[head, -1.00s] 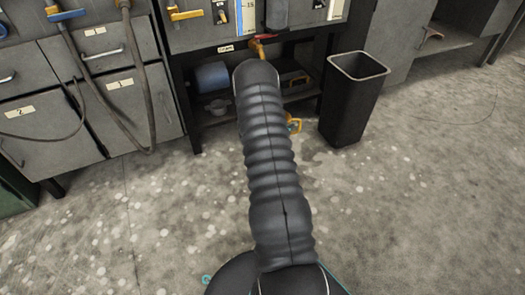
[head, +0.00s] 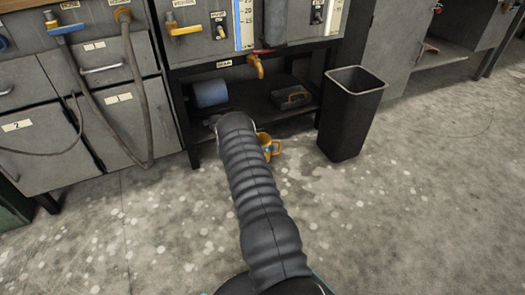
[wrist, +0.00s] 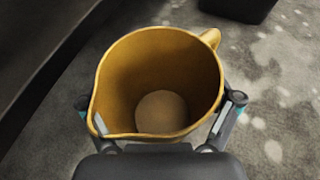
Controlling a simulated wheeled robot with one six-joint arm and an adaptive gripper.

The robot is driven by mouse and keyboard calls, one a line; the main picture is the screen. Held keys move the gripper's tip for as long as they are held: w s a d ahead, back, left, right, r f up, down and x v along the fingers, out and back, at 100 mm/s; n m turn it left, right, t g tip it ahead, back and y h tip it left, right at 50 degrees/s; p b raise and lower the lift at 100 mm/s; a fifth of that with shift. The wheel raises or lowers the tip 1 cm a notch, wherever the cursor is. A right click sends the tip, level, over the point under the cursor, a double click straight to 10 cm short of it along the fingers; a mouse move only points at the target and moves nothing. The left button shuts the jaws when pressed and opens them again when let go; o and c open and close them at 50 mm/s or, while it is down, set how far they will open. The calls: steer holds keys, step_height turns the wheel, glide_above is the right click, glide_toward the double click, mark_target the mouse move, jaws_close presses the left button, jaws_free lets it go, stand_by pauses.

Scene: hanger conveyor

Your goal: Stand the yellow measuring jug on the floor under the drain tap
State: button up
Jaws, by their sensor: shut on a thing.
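The yellow measuring jug (head: 267,141) shows only in part in the head view, behind the end of my arm, with its handle to the right. In the wrist view the jug (wrist: 160,65) is seen from above, empty, its handle at the upper right. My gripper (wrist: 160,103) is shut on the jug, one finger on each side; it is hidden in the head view. The yellow drain tap (head: 257,68) hangs from the cabinet above and a little behind the jug. I cannot tell whether the jug's base touches the floor.
A black bin (head: 351,113) stands on the floor to the right of the jug. A low shelf (head: 295,111) under the tap holds a blue roll (head: 210,93) and a dark case (head: 292,98). Hoses hang at the left. The floor in front is clear.

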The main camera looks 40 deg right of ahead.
steer(key=shift+f+b, duration=0.3)
steer(key=shift+f, duration=1.65)
steer(key=shift+f, duration=0.1)
steer(key=o, duration=0.9)
steer(key=shift+f, duration=0.1)
steer(key=shift+o, duration=0.2)
